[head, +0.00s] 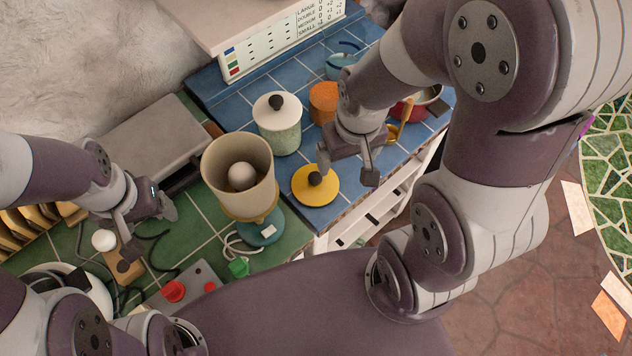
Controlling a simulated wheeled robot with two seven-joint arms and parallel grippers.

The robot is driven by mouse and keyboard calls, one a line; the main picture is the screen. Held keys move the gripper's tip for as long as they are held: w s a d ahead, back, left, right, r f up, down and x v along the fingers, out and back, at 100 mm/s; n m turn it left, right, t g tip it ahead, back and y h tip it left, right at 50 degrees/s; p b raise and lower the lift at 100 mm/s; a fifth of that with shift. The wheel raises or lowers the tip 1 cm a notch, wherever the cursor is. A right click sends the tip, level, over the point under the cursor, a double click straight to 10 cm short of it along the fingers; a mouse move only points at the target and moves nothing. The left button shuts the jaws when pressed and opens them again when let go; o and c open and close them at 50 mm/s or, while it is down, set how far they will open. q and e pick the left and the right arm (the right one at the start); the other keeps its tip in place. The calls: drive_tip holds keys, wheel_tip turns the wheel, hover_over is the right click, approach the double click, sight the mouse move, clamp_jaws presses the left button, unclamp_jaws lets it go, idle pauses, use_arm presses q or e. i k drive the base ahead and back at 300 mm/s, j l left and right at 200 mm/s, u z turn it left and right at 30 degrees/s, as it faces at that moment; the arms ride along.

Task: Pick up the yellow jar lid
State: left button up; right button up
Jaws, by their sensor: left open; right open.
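The yellow jar lid (326,192) is a round disc with a dark knob on top. It lies on the blue tiled counter near its front edge. My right gripper (346,180) is open, with its fingers pointing down over and just right of the lid; I cannot tell whether a finger touches it. My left gripper (146,232) is open and empty over the green tiled counter at the left, well away from the lid.
A beige pot (228,165) with a white ball inside stands left of the lid. A green jar with a white lid (278,114) and an orange cylinder (323,100) stand behind it. A red pot (408,110) is behind my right arm. Cables and a grey box with a red button (172,291) lie front left.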

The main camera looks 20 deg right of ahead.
sight(311, 188)
drive_tip(key=k, duration=0.65)
drive_tip(key=k+u, duration=0.1)
drive_tip(key=u, duration=0.35)
drive_tip(key=k+u, duration=0.15)
drive_tip(key=u, duration=0.25)
drive_tip(key=k+u, duration=0.1)
drive_tip(key=u, duration=0.35)
drive_tip(key=k+u, duration=0.1)
drive_tip(key=u, duration=0.35)
drive_tip(key=l, duration=1.95)
